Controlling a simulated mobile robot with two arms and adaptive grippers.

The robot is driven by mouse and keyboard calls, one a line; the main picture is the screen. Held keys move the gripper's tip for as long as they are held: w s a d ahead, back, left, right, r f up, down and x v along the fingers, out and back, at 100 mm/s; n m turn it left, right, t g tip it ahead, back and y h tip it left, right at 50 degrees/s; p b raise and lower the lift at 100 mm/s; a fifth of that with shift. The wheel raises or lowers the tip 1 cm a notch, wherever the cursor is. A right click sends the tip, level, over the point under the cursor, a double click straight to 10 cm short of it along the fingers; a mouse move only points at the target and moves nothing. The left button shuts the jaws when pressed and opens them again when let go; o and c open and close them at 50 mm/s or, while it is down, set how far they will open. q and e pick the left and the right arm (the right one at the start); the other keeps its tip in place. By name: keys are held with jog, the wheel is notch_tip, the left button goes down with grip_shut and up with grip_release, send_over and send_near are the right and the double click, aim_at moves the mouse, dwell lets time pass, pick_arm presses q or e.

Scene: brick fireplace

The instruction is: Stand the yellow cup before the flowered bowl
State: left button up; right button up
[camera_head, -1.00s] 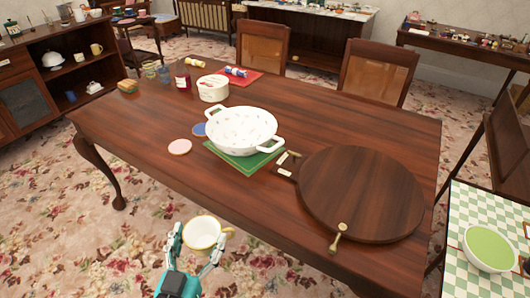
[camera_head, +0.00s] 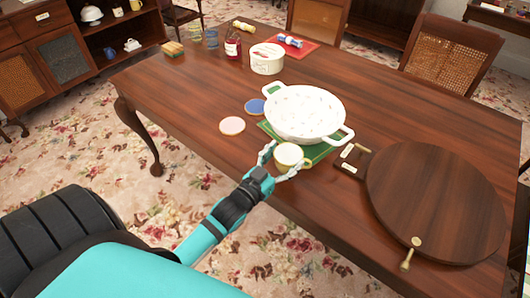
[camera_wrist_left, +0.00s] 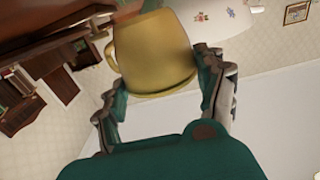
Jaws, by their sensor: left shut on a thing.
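The yellow cup (camera_head: 289,156) with a pale inside is held in my left gripper (camera_head: 281,160) at the table's front edge. It is right in front of the flowered bowl (camera_head: 305,112), over or at the near side of the green mat. I cannot tell whether its base touches the mat. In the left wrist view the cup (camera_wrist_left: 152,55) sits between the two fingers (camera_wrist_left: 160,85), and part of the white bowl with small flowers (camera_wrist_left: 222,16) shows behind it. The bowl stands on the green mat (camera_head: 323,153). My right gripper is not in view.
A round dark wooden board (camera_head: 437,200) with a brass-coloured tool (camera_head: 411,254) lies to the right. A pink coaster (camera_head: 232,125) and a blue coaster (camera_head: 254,106) lie left of the bowl. A white round box (camera_head: 267,60) and a red jar (camera_head: 233,46) stand behind.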

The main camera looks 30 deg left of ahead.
pick_arm(q)
jog(key=a, duration=0.2)
jog(key=w+a, duration=0.1)
jog(key=a, duration=0.3)
jog(key=shift+w+a+f, duration=0.25)
jog(key=shift+a+f, duration=0.05)
jog(key=shift+w+a+p, duration=0.15)
jog(key=shift+a+p, duration=0.15)
jog(key=shift+a, duration=0.35)
notch_tip(320, 180, down, 3)
jog(key=shift+d+f, duration=0.1)
jog(key=shift+d, duration=0.05)
jog(key=shift+f, duration=0.25)
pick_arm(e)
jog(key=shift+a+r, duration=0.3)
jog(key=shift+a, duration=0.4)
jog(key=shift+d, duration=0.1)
